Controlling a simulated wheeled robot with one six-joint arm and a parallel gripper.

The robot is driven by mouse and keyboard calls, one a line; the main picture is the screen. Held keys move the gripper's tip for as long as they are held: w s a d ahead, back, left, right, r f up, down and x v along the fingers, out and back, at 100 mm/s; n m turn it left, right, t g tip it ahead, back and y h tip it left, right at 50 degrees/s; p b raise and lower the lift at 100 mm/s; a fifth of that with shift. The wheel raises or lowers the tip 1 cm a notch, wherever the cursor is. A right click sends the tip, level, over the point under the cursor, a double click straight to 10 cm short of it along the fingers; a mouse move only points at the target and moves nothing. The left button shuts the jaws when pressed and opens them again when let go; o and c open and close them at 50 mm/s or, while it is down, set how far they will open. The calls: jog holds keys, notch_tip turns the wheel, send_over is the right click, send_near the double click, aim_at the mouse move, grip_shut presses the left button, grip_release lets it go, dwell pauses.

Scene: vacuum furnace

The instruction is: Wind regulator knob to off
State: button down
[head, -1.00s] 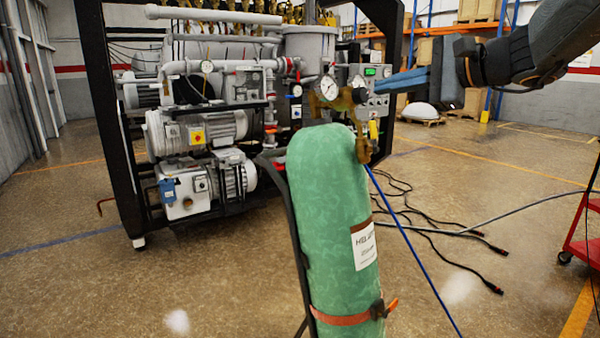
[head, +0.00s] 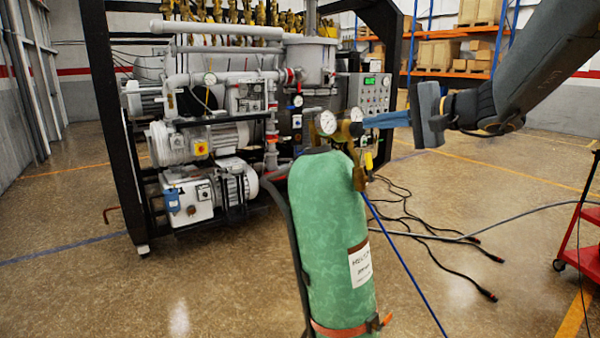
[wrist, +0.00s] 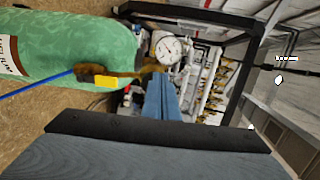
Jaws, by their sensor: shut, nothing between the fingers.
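A green gas cylinder (head: 325,230) stands upright with a brass regulator (head: 343,133) on its top. The regulator carries two round white-faced gauges, a left one (head: 328,122) and a right one (head: 356,115). My gripper (head: 366,122) is shut and empty, its blue fingers pointing left with their tips close beside the regulator's right side. I cannot tell whether they touch. The wrist view shows the blue fingers (wrist: 160,98) reaching toward one gauge (wrist: 168,48) and the brass fitting (wrist: 130,72). The regulator knob cannot be made out clearly; the fingers may cover it.
A black-framed vacuum furnace with pumps (head: 198,140) stands behind the cylinder. A blue hose (head: 400,255) runs down from the regulator. Dark cables (head: 440,240) lie on the floor to the right. A red cart (head: 585,240) stands at the right edge.

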jog(key=shift+b+x, duration=1.45)
jog(key=shift+x, duration=0.65)
jog(key=shift+s+d+f+b, duration=0.15)
jog(key=shift+f+b, duration=0.45)
jog(key=shift+b, duration=1.3)
jog(key=shift+s+d+f+b, duration=0.1)
jog(key=shift+f+b, duration=0.5)
jog(key=shift+b, duration=1.3)
jog(key=shift+s+a+f+b, duration=0.1)
jog(key=shift+b, duration=0.2)
jog(key=v, duration=0.6)
jog(key=shift+s+a, duration=0.15)
jog(key=shift+s, duration=0.05)
